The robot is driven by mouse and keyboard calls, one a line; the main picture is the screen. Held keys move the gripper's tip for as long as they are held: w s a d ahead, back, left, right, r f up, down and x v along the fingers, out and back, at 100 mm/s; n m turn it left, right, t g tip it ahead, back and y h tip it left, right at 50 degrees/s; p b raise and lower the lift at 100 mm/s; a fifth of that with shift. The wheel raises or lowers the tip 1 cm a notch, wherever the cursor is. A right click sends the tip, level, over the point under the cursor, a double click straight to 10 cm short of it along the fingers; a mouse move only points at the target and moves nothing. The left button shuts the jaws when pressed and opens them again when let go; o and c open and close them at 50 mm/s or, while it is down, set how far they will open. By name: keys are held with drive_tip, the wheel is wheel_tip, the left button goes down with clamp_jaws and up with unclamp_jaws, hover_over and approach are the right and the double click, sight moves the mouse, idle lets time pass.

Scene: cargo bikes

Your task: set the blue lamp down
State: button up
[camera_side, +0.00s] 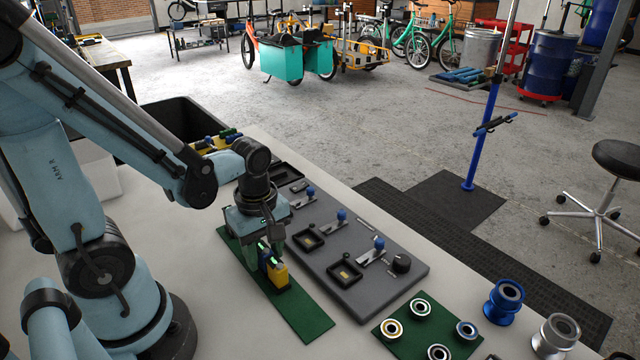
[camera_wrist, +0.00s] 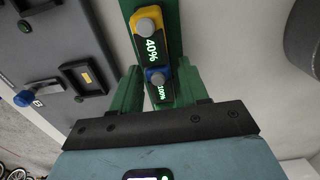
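The blue lamp (camera_wrist: 158,78) shows a green "100%" display between my gripper's two green fingers in the wrist view. My gripper (camera_side: 264,250) is low over the green mat (camera_side: 300,318) and appears shut on the blue lamp; its palm hides part of it. A yellow lamp (camera_wrist: 149,40) with a "40%" display stands right beside the blue one on the mat. It shows in the side view as a yellow block (camera_side: 278,275) just in front of the fingers. Whether the blue lamp's underside touches the mat is hidden.
A grey panel (camera_side: 358,255) with blue knobs and black-framed recesses lies right of the mat. A second green mat (camera_side: 408,345) with metal rings is at the front right, near a blue spool (camera_side: 503,302).

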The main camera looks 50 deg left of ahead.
sight(263, 249)
drive_tip(key=shift+o, duration=0.7)
drive_tip(key=shift+r, duration=6.1)
drive_tip(key=w+d+m+t, duration=0.2)
drive_tip(key=w+m+t, duration=0.3)
drive_tip(key=m, duration=1.3)
drive_tip(key=shift+w+d+f+t, duration=0.25)
drive_tip(key=shift+f+t, duration=0.15)
drive_tip(key=shift+t, duration=0.7)
